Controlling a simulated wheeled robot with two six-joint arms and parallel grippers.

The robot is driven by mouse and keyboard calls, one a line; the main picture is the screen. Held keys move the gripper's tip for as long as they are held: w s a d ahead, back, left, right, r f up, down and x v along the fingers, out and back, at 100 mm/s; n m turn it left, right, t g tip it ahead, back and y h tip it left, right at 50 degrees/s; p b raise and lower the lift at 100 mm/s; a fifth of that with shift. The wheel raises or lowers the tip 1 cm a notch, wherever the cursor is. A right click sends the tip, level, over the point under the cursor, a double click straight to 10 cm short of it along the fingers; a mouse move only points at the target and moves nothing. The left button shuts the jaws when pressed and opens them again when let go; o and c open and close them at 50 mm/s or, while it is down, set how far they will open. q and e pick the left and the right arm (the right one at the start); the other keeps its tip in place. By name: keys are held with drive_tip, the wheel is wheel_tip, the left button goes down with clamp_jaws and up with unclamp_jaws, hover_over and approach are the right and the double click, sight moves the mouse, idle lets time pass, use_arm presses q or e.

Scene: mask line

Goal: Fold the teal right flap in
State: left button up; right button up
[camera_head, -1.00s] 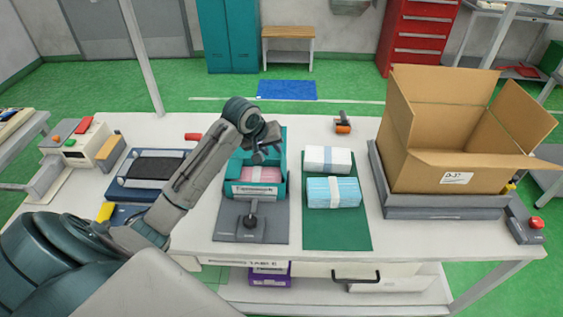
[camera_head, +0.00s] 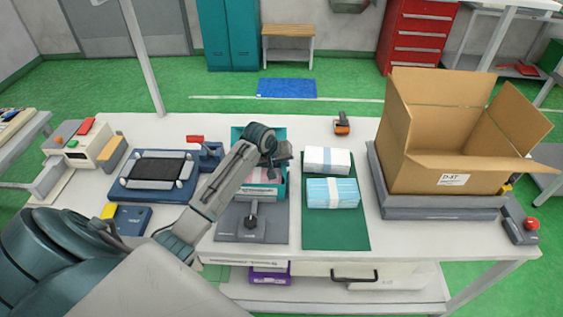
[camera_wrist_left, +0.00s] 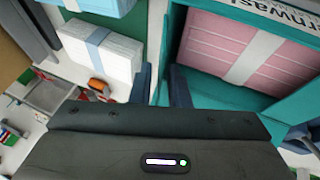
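The teal box (camera_head: 237,133) stands on a grey fixture with a pink banded bundle inside, partly hidden by my left arm. In the left wrist view the pink bundle (camera_wrist_left: 235,42) lies between teal box walls (camera_wrist_left: 215,92), with a lettered panel at the top right. My left gripper (camera_head: 281,158) is at the box's right side, near its far corner. In the left wrist view its two dark fingers (camera_wrist_left: 162,88) stand a little apart, beside the box's edge. Whether they touch the right flap, I cannot tell. My right gripper is out of view.
A white bundle (camera_head: 327,158) and a blue bundle (camera_head: 332,192) lie on a green mat (camera_head: 335,235) just right of the box. An open cardboard carton (camera_head: 440,170) stands farther right. A black-topped device (camera_head: 158,168) is on the left. An orange-tipped tool (camera_head: 342,126) lies behind.

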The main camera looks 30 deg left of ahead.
use_arm(q)
clamp_jaws()
drive_tip(key=shift+a, duration=0.1)
